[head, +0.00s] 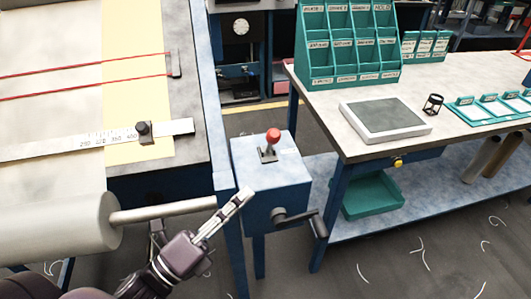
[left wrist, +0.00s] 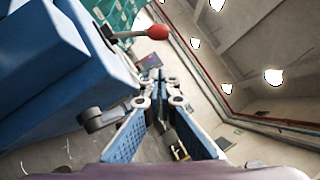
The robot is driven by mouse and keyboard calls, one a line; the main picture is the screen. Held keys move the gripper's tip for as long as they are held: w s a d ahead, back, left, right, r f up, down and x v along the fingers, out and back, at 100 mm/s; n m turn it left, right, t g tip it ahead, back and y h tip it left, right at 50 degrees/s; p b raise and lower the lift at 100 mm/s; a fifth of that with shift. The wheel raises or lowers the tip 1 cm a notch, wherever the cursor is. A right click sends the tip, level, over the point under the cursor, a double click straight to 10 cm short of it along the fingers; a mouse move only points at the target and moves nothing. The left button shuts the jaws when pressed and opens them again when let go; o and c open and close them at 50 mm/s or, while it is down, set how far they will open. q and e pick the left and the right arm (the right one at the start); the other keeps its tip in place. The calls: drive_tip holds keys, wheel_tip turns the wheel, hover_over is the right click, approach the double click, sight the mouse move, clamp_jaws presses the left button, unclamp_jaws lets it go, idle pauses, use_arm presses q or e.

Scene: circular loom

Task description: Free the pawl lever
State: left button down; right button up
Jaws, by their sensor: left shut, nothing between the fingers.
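A lever with a red ball knob (head: 273,135) stands up from a dark plate on top of a blue box (head: 262,185); I take it as the pawl lever. Its red knob also shows in the left wrist view (left wrist: 156,32), on a grey rod. A dark crank handle (head: 300,218) sticks out of the front of the box. My left gripper (head: 248,192) is shut and empty, in front of the box's left part and below the knob, apart from the lever. Its fingers meet in the left wrist view (left wrist: 158,82). My right gripper is not in view.
Left of the box is the loom table with a ruler (head: 100,139), red threads (head: 85,67) and a pale roller (head: 65,222). At right, a workbench holds a grey pad (head: 386,118) and green bins (head: 347,45). Floor shows below the box.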

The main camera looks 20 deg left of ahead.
sight(271, 141)
use_arm(q)
drive_tip(key=p+x, duration=0.1)
drive_tip(key=x, duration=0.2)
drive_tip(key=a+p+x, duration=0.1)
drive_tip(key=x, duration=0.2)
drive_tip(key=r+p+x, duration=0.1)
drive_tip(key=x, duration=0.2)
drive_tip(key=shift+w+a, duration=0.2)
drive_tip(key=shift+a, duration=0.1)
drive_tip(key=shift+w+a+r, duration=0.25)
drive_tip(key=shift+w+a, duration=0.05)
drive_tip(key=shift+w, duration=0.3)
